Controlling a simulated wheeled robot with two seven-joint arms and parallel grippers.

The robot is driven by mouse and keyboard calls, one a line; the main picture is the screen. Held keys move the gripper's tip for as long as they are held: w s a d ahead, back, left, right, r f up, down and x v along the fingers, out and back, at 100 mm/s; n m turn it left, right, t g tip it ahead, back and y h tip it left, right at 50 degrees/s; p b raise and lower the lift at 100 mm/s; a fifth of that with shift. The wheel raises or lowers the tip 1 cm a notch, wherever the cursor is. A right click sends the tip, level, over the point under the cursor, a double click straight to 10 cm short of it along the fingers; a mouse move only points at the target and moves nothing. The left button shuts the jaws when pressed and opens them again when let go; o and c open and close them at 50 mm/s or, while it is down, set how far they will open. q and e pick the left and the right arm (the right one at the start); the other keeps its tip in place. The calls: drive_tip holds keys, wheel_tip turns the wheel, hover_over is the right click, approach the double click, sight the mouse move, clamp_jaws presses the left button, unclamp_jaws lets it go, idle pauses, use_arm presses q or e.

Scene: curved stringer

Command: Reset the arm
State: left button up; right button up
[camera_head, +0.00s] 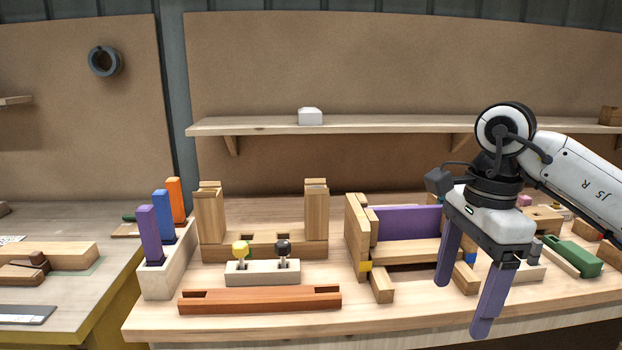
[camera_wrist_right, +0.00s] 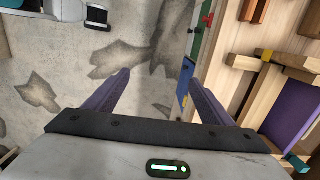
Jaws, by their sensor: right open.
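My right arm (camera_head: 575,170) comes in from the right in the head view. My right gripper (camera_head: 464,292) has two purple fingers, spread apart with nothing between them. It hangs in front of the right part of the workbench, near its front edge. In the right wrist view the gripper (camera_wrist_right: 160,92) is open too, with bare concrete floor between and beyond the fingers. My left gripper does not show in the head view.
The workbench (camera_head: 420,315) holds a wooden frame with a purple panel (camera_head: 408,221), a reddish-brown beam (camera_head: 260,299), a grey block with yellow and black knobs (camera_head: 262,272), and a rack of coloured bars (camera_head: 170,265). A shelf (camera_head: 380,124) runs behind. The floor (camera_wrist_right: 60,60) is clear.

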drive_tip(key=s+a+f+m+g+y, duration=0.1)
drive_tip(key=s+a+f+g+y, duration=0.2)
drive_tip(key=a, duration=0.7)
drive_tip(key=s+a+f+g+y, duration=0.1)
drive_tip(key=s+a+f+y, duration=0.25)
drive_tip(key=a+y, duration=0.45)
drive_tip(key=a+r+m+t+y, duration=0.4)
drive_tip(key=a+m+y, duration=0.55)
drive_tip(key=m, duration=0.25)
drive_tip(key=w+d+f+m+t+h, duration=0.3)
drive_tip(key=d+f+m+t+h, duration=0.45)
drive_tip(key=m, duration=0.75)
drive_tip(key=w+d+f+m+t+h, duration=0.3)
drive_tip(key=d+f+m+t+h, duration=0.25)
drive_tip(key=f+m+t, duration=0.65)
drive_tip(key=s+d+f+m+g+h, duration=0.2)
drive_tip(key=s+d+f+m+g, duration=0.2)
drive_tip(key=s+f, duration=0.5)
drive_tip(key=s+d+f+m+g+h, duration=0.3)
drive_tip(key=s+d+f+m+g, duration=0.2)
drive_tip(key=s+f+m+g, duration=0.2)
drive_tip(key=s+f+m, duration=0.2)
drive_tip(key=s+f, duration=0.1)
drive_tip(key=f, duration=0.1)
drive_tip(key=shift+d+f+h, duration=0.15)
drive_tip(key=shift+f+h, duration=0.2)
drive_tip(key=shift+f, duration=0.05)
